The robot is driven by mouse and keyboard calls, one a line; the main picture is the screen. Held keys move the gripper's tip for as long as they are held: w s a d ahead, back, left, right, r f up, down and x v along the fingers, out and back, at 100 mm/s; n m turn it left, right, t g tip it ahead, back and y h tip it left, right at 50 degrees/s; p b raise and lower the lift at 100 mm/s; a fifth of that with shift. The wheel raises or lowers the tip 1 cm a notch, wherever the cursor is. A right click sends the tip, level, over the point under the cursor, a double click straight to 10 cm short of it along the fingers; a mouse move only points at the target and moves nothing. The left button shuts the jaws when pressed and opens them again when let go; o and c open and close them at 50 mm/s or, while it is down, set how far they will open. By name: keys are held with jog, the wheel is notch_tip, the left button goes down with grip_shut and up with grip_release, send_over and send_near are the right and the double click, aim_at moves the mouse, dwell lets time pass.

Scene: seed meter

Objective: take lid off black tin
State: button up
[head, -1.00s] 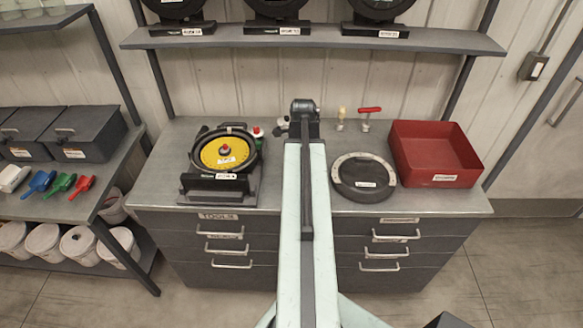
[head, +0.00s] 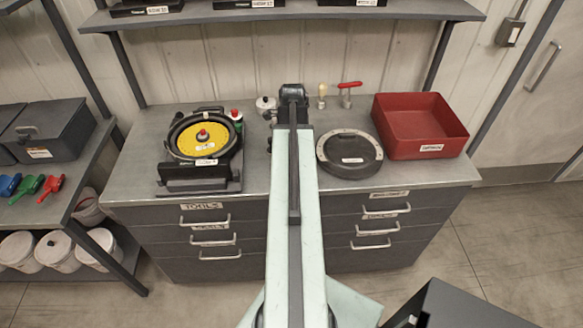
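A dark grey-black box with a closed lid and a handle (head: 50,130) stands on the left shelf, with a white label on its front. Part of a second such box (head: 10,135) shows at the left edge. I cannot tell which of these, if either, is the black tin. A round black thing with a pale ring (head: 350,153) lies on the counter, right of my arm. My arm reaches forward over the counter, well right of the boxes. My gripper's fingers do not show, so what they hold is hidden.
The counter (head: 130,170) holds a yellow-disc device (head: 203,140), a small pale pot (head: 265,105), a red-handled tool (head: 347,92) and a red tray (head: 420,125). White buckets (head: 58,250) stand below the left shelf. A dark block (head: 455,305) is at bottom right.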

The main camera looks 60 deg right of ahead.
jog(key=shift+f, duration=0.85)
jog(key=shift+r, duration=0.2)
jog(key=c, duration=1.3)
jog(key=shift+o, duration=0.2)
